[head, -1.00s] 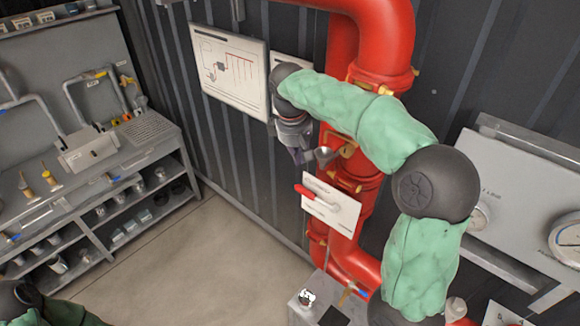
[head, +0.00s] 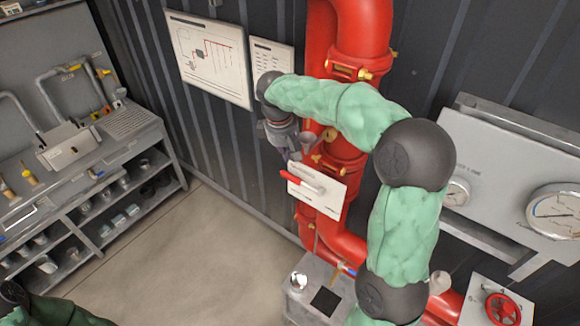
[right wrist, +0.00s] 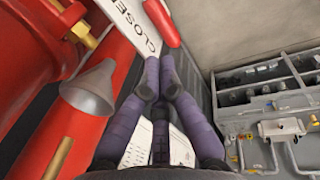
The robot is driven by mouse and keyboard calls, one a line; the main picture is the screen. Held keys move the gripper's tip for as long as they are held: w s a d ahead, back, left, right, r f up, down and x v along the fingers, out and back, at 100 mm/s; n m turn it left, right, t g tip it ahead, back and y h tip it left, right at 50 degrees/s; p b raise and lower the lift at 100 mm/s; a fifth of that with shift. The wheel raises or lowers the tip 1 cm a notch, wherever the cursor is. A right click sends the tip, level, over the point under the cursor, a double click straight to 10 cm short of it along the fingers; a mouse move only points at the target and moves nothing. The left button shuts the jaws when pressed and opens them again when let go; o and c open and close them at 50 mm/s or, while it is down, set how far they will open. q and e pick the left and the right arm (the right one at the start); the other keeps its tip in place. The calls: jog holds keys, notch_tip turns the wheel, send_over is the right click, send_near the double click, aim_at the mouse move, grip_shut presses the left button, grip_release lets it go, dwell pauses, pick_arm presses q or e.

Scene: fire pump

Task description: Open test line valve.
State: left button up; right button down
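A valve with a red lever (head: 297,178) and a white plate (head: 325,193) sits on the red vertical pipe. In the right wrist view the red lever (right wrist: 162,22) lies over the plate (right wrist: 128,62), whose visible word reads "CLOSED". Whether this is the test line valve cannot be read. My right gripper (head: 287,150) is just above the lever in the head view. In the right wrist view its purple fingertips (right wrist: 160,78) are drawn together with nothing visible between them, and they point at the lever, seemingly just short of it. My left gripper is out of view.
A grey funnel (right wrist: 92,88) and brass fittings stick out beside my right gripper. A red handwheel (head: 503,307) and a gauge panel (head: 480,165) are at right. A grey box (head: 312,290) stands below the valve. A tool bench (head: 130,122) is at left, with open floor between.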

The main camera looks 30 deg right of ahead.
aim_at(290, 175)
jog(key=f, duration=0.4)
jog(key=d+f+p, duration=0.1)
jog(key=f, duration=0.1)
jog(key=shift+w+f, duration=0.25)
jog(key=shift+f, duration=0.15)
jog(key=shift+s, duration=0.1)
